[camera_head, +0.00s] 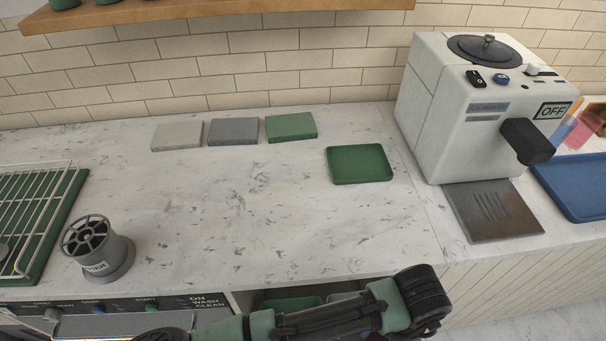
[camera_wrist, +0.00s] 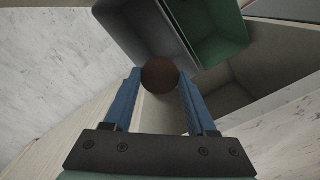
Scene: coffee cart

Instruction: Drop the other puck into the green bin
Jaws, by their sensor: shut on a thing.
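My gripper (camera_wrist: 160,80) shows in the wrist view with its two blue fingers shut on a round dark brown puck (camera_wrist: 160,73). The puck shows in front of the near edge of a grey bin (camera_wrist: 148,32). The green bin (camera_wrist: 212,35) stands beside the grey one, to the right in the wrist view. The puck is not over the green bin's opening in that view. In the head view, the green bin (camera_head: 291,304) partly shows below the counter, behind my arm. My gripper and the puck are hidden there.
The marble counter (camera_head: 240,230) lies above the bins. A grey slotted holder (camera_head: 96,248) and a wire rack (camera_head: 38,205) stand at left. A green tray (camera_head: 359,165), several flat pads and a white machine (camera_head: 465,105) marked OFF stand farther back. The counter's middle is clear.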

